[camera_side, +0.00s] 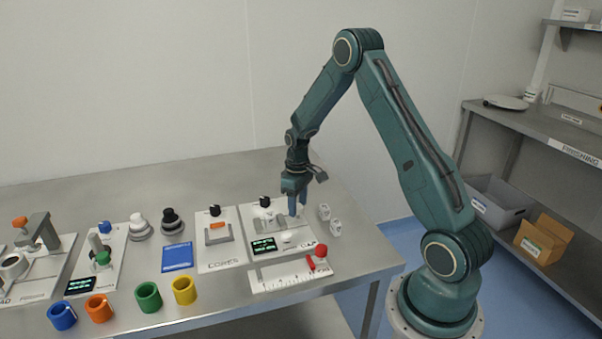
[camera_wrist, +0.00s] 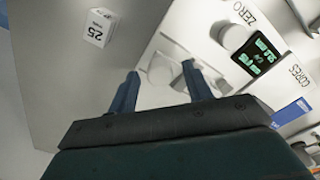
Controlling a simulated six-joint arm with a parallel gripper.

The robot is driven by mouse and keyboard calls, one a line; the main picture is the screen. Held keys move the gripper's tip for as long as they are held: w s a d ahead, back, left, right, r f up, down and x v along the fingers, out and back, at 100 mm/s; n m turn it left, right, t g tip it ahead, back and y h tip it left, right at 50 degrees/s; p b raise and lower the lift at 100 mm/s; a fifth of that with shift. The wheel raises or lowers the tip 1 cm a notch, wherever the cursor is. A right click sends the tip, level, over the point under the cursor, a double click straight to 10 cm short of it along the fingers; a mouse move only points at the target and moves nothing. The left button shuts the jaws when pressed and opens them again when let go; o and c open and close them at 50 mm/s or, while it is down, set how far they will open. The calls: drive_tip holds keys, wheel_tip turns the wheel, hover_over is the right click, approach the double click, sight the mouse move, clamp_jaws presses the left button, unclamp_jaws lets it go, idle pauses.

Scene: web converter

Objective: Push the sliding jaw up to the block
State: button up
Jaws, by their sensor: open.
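My gripper (camera_side: 297,210) points down over the white gauge board (camera_side: 302,238) at the right of the table. In the wrist view its two blue fingers (camera_wrist: 160,70) are apart, with open space between them. A pale round part (camera_wrist: 161,69) on the board shows between the fingertips, with a grey part (camera_wrist: 183,82) beside the right finger. I cannot tell which part is the sliding jaw, or whether a finger touches it. A white block marked 25 (camera_wrist: 98,27) lies on the table off the board; two white blocks (camera_side: 323,211) (camera_side: 335,228) show in the side view.
The board carries a white ZERO button (camera_wrist: 233,36) and a lit display (camera_wrist: 258,57). A ruler strip (camera_side: 290,276) with a red knob (camera_side: 321,250) lies in front. The CORES board (camera_side: 219,255) stands at left. Coloured rings (camera_side: 184,291) line the front edge.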

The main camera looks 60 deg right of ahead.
drive_tip(key=shift+c, duration=0.4)
drive_tip(key=c, duration=1)
drive_tip(key=shift+w+a, duration=0.9)
drive_tip(key=shift+w, duration=0.05)
drive_tip(key=o, duration=0.9)
drive_tip(key=shift+c, duration=0.2)
drive_tip(key=shift+o, duration=1.1)
drive_tip(key=shift+r, duration=0.1)
